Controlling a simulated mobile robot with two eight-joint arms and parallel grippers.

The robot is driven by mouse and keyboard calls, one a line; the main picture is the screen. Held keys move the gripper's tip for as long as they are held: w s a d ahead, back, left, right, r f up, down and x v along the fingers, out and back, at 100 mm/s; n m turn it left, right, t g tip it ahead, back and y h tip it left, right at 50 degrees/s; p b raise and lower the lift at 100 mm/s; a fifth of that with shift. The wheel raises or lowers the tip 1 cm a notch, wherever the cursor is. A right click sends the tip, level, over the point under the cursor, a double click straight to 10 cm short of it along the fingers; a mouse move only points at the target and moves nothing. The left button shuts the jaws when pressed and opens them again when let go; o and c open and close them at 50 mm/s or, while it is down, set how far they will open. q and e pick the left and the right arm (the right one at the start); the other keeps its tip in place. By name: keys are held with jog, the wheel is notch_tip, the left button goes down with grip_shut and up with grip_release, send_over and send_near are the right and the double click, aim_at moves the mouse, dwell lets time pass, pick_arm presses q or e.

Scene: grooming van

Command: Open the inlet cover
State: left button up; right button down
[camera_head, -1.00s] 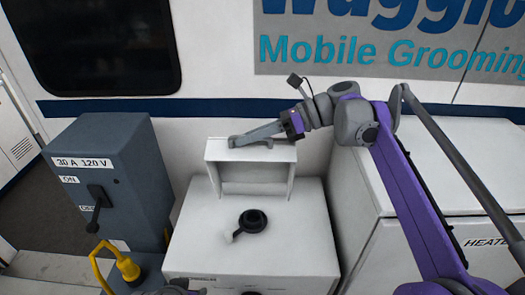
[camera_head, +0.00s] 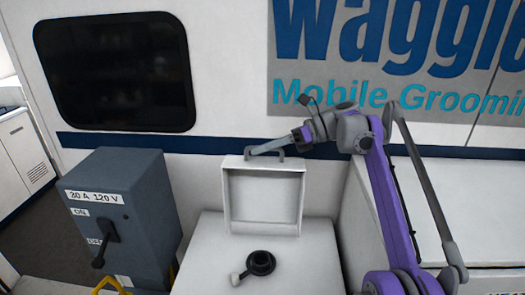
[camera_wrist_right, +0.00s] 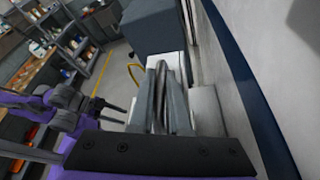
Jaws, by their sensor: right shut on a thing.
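The inlet cover (camera_head: 234,200) is a white framed panel that stands raised, close to upright, at the back of a white box (camera_head: 205,262). Its hollow inner side faces me. A grey handle (camera_head: 277,153) sits on its top edge. My right gripper (camera_head: 266,149) is shut on this handle. In the right wrist view its long fingers (camera_wrist_right: 163,95) close around the grey bar. The round black inlet (camera_head: 261,263) with a small light tab is uncovered on the box top. My left gripper (camera_wrist_right: 116,113) shows small at the left of the wrist view, fingers apart and empty.
A grey power box (camera_head: 135,220) with a black lever stands left of the white box, with a yellow cable (camera_head: 112,285) below. The van wall is close behind the cover. A white cabinet (camera_head: 480,235) stands on the right.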

jog(key=c, duration=0.9)
grip_release()
